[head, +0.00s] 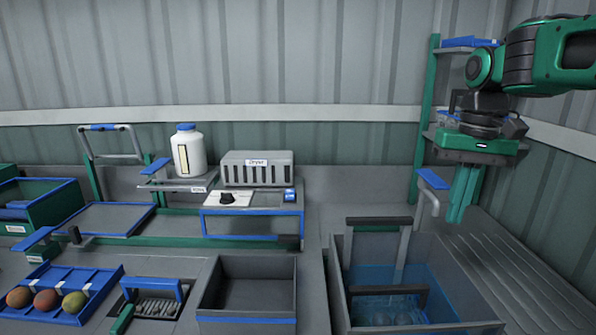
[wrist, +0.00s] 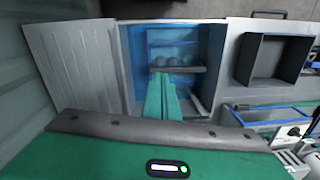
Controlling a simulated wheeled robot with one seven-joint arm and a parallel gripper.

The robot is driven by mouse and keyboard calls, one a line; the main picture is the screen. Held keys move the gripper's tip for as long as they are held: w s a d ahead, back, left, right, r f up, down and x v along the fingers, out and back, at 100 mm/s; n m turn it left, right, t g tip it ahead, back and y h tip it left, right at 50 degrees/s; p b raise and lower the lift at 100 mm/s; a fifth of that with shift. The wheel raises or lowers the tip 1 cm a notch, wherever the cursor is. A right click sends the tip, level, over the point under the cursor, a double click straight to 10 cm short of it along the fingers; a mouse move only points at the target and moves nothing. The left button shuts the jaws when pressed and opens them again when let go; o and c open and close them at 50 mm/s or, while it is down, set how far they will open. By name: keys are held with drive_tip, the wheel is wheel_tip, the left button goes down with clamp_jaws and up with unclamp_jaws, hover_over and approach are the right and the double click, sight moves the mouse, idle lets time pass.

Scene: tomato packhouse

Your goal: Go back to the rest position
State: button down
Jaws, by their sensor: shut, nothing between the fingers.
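My gripper (head: 458,218) hangs from the green and black arm at the right of the head view. Its two green fingers point down and are together, with nothing between them. They are above the right side of the wash basin (head: 338,285), near its back right corner. In the wrist view my gripper (wrist: 161,76) reaches over the basin's blue interior. Several round things (wrist: 172,62) lie in the basin in a basket with a grey handle bar (wrist: 185,69); their kind is hard to tell.
A tap (head: 430,195) stands close to the fingers, and a green rack post (head: 425,110) rises behind. A ribbed drainboard (head: 505,280) is at the right. An empty grey bin (head: 247,290), a dryer (head: 257,168), a white bottle (head: 188,152) and a blue tray of tomatoes (head: 98,283) are left.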

drive_tip(key=s+d+f+m, duration=0.2)
drive_tip(key=s+d+f, duration=0.3)
drive_tip(key=s+f, duration=0.3)
drive_tip(key=s+d+f+m, duration=0.2)
drive_tip(key=s+d+f, duration=0.3)
drive_tip(key=s, duration=1)
wheel_tip(320, 180, down, 4)
drive_tip(key=shift+d+r, duration=0.15)
drive_tip(key=shift+d, duration=0.1)
drive_tip(key=shift+w+f+h, duration=0.2)
drive_tip(key=shift+w+h, duration=0.1)
drive_tip(key=shift+w, duration=0.4)
